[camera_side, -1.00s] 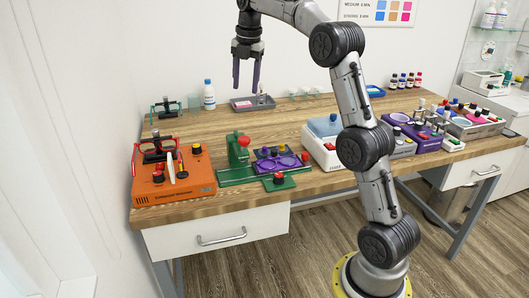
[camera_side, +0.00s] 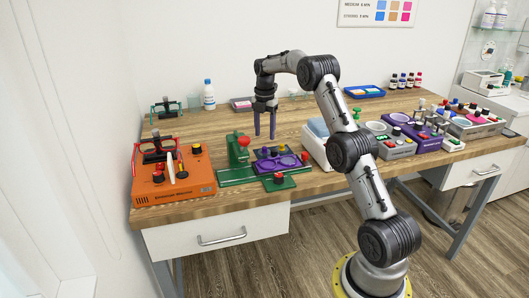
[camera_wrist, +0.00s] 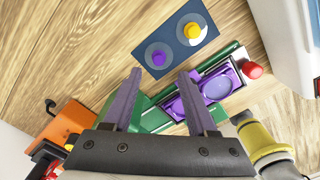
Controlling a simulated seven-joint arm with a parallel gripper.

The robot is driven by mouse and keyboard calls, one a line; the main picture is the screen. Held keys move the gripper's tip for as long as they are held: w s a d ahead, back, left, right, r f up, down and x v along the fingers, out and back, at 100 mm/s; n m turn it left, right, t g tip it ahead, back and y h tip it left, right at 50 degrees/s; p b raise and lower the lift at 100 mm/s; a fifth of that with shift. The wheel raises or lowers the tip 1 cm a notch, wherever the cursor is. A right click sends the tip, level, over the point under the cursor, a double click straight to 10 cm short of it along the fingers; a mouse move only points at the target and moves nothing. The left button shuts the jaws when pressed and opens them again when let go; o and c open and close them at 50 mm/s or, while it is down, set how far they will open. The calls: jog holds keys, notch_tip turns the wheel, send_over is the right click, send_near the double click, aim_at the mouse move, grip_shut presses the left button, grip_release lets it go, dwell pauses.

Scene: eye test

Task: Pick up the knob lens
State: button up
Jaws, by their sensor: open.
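Two round clear lenses with knobs lie on a dark blue plate (camera_wrist: 177,45) in the wrist view. One has a purple knob (camera_wrist: 158,57), the other a yellow knob (camera_wrist: 193,31); I cannot tell which is the task's knob lens. In the side view, the yellow knob (camera_side: 281,149) shows small above the purple holder. My gripper (camera_side: 265,136) points down, open and empty, above the plate and apart from it. In the wrist view, its purple fingers (camera_wrist: 160,75) are spread, with the purple-knob lens between and just beyond their tips.
A green stand (camera_side: 238,158) with a red knob and a purple two-ring holder (camera_side: 278,165) are close by. An orange box (camera_side: 175,182) stands left, a white device (camera_side: 318,145) right. Wooden tabletop behind the plate is clear.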

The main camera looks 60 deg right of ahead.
aim_at(265, 147)
jog(key=shift+w+d+f, duration=0.1)
jog(key=shift+f, duration=2.75)
grip_shut()
